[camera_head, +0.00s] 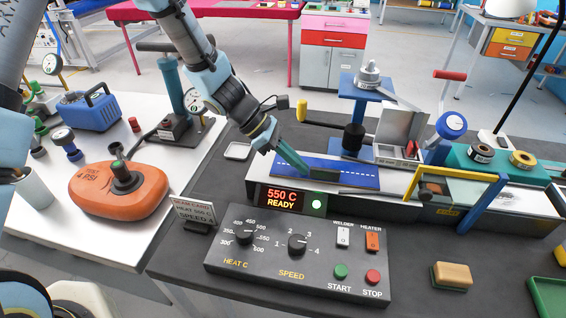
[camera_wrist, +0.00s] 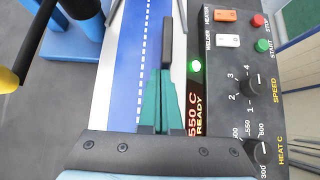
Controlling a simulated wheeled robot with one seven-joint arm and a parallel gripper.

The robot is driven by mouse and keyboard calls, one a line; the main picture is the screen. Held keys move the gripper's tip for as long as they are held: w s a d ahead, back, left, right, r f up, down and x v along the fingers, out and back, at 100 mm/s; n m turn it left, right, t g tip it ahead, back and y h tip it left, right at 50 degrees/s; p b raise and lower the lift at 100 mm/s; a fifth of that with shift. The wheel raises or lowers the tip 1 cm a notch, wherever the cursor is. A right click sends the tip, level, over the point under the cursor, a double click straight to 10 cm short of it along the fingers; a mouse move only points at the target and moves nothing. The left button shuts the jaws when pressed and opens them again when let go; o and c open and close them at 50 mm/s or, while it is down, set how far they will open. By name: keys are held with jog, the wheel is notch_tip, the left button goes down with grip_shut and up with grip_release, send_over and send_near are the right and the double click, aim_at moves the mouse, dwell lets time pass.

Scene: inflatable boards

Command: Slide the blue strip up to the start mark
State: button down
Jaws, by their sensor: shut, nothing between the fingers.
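The blue strip (camera_head: 358,181), with a dashed white line along it, lies flat on the white bed of the welding machine. In the wrist view the strip (camera_wrist: 132,62) runs lengthwise beside my fingers. My gripper (camera_head: 308,174) is shut, with its green fingers reaching down to the strip's near side. In the wrist view my gripper (camera_wrist: 163,75) has its tips at the near end of a short dark bar (camera_wrist: 168,42) along the strip's edge. Nothing shows held between the fingers; whether they touch the bar, I cannot tell.
The control box (camera_head: 290,255) stands in front, its display (camera_head: 281,200) reading 550 C READY beside a lit green lamp. A blue-posted press (camera_head: 354,140) and a yellow bar (camera_head: 480,205) stand near the strip. A tan sponge (camera_head: 452,275) lies at front right.

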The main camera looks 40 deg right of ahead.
jog(key=s+d, duration=0.3)
jog(key=s, duration=0.1)
jog(key=s+d, duration=0.2)
jog(key=s, duration=0.3)
jog(key=s+d+b, duration=0.1)
jog(key=s+d, duration=0.2)
jog(key=s, duration=0.1)
jog(key=shift+s+d, duration=0.35)
jog(key=w+a, duration=0.1)
jog(key=w, duration=0.2)
jog(key=w+a, duration=0.1)
jog(key=shift+w+a+r, duration=0.2)
jog(key=shift+a+r, duration=0.15)
jog(key=shift+r, duration=0.05)
jog(key=b+v, duration=0.1)
jog(key=v, duration=0.7)
jog(key=shift+a+r+b, duration=0.1)
jog(key=shift+r+b, duration=0.2)
jog(key=shift+r, duration=0.05)
jog(key=shift+w, duration=0.15)
